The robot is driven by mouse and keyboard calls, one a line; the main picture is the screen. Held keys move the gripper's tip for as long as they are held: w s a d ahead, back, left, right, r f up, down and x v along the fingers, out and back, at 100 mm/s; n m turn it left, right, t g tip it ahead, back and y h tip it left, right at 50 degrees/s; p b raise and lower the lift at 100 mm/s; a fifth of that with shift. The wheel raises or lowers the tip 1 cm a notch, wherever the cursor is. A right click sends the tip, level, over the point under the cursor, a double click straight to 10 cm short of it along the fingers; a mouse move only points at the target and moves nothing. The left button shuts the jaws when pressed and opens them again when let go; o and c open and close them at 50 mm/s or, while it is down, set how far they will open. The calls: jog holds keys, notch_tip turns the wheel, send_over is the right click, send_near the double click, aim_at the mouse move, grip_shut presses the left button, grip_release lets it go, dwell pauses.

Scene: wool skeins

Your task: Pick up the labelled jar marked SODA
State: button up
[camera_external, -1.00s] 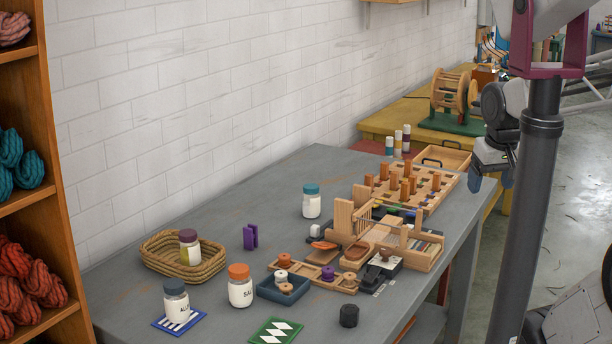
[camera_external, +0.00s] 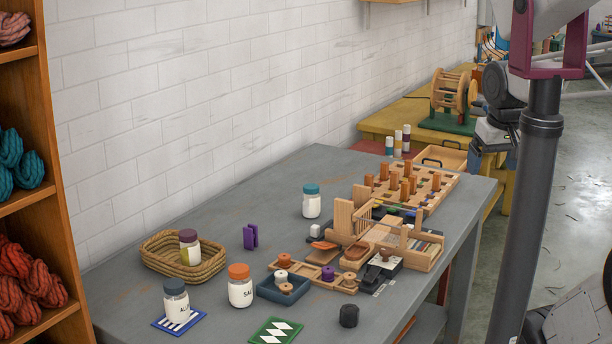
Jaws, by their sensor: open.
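No label reading SODA can be made out. A white jar with an orange lid (camera_external: 240,287) shows letters like "SAL" at the table's front. A jar with a dark blue-grey lid (camera_external: 176,301), its label starting "AL", stands on a blue striped mat (camera_external: 203,315). A jar with a purple lid (camera_external: 189,248) stands in a wicker basket (camera_external: 155,266). A teal-lidded jar (camera_external: 311,202) stands farther back, with no readable lettering. My gripper (camera_external: 492,158) is open and empty beyond the table's right edge, far from the jars, partly hidden by a dark post.
Wooden trays and frames with pegs (camera_external: 410,188) crowd the table's right side. The table's back left is clear.

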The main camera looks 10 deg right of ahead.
jog(key=w+a+r+m+y, duration=0.2)
jog(key=w+a+m, duration=0.1)
jog(key=w, duration=0.6)
jog(key=w+a+r+m+y, duration=0.2)
jog(key=w+m, duration=0.2)
jog(key=w, duration=0.6)
jog(key=w+a+r+m+y, duration=0.2)
jog(key=w+a+m+y, duration=0.1)
jog(key=w, duration=0.6)
jog(key=w+a+f+m+t+y, duration=0.15)
jog(key=w+m, duration=0.25)
jog(key=w, duration=0.7)
jog(key=w+f+m+y, duration=0.2)
jog(key=w+m, duration=0.2)
jog(key=w, duration=0.7)
jog(key=w+a+f+m+t+y, duration=0.15)
jog(key=w+m, duration=0.25)
jog(key=w, duration=0.7)
send_near(311, 201)
jog(key=shift+g+y, duration=0.4)
jog(key=w+d, duration=0.1)
jog(key=w+d+f, duration=0.1)
jog(key=d, duration=0.1)
jog(key=shift+w, duration=0.3)
jog(key=shift+x, duration=3.4)
